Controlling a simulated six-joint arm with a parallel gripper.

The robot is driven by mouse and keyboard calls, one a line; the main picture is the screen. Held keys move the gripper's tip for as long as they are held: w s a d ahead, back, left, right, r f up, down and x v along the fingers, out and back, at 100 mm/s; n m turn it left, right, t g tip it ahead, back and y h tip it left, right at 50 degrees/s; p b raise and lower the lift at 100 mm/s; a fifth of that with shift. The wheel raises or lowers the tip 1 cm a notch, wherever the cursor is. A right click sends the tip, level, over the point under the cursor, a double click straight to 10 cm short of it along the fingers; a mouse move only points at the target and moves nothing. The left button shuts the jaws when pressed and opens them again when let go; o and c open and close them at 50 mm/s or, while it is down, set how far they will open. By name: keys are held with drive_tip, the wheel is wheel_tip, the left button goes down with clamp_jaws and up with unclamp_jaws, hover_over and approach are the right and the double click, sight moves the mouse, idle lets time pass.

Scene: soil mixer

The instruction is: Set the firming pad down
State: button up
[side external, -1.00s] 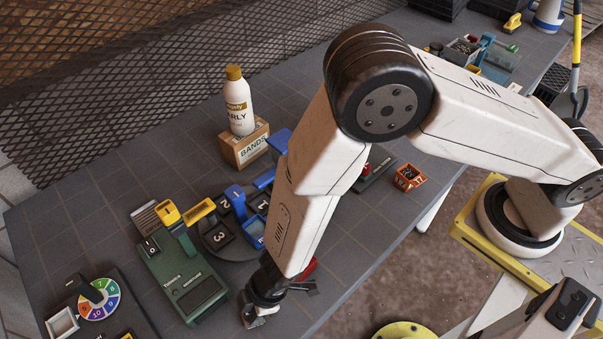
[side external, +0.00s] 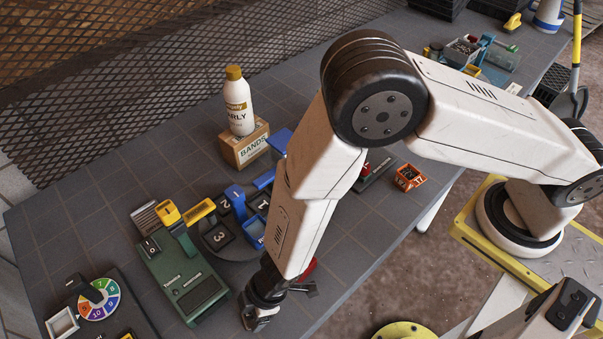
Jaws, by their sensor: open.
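My gripper (side external: 259,322) is low over the front edge of the grey table, right of the green machine (side external: 185,275), pointing down. Its jaws are open; the fingertips are small and dark here. I cannot make out a firming pad for certain at or under the fingers. A red round thing (side external: 309,269) shows partly behind my wrist, at the table's front edge; I cannot tell what it is.
Left of my arm are a round turntable with numbered dark blocks (side external: 218,236) and blue parts (side external: 236,201). A coloured number dial (side external: 98,300) is at far left. A white bottle (side external: 239,108) stands on a BANDS box (side external: 246,145). An orange crate (side external: 408,177) sits right of my arm.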

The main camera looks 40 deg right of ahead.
drive_tip(key=shift+r, duration=0.1)
drive_tip(key=v, duration=1.2)
idle(0.4)
drive_tip(key=shift+w, duration=0.1)
idle(0.4)
drive_tip(key=w+d+r+m+t+h, duration=0.1)
drive_tip(key=w+d+r+m+t, duration=0.1)
drive_tip(key=w+d+r+m, duration=0.35)
drive_tip(key=d+r+m+h, duration=0.1)
drive_tip(key=d+r+m, duration=0.2)
drive_tip(key=d, duration=1)
drive_tip(key=s+d+r+m+g+h, duration=0.1)
drive_tip(key=d+r+m, duration=0.3)
drive_tip(key=d, duration=0.9)
drive_tip(key=shift+s+d+r+m+h, duration=0.2)
drive_tip(key=shift+s+d+m+h, duration=0.15)
drive_tip(key=shift+m+h, duration=0.25)
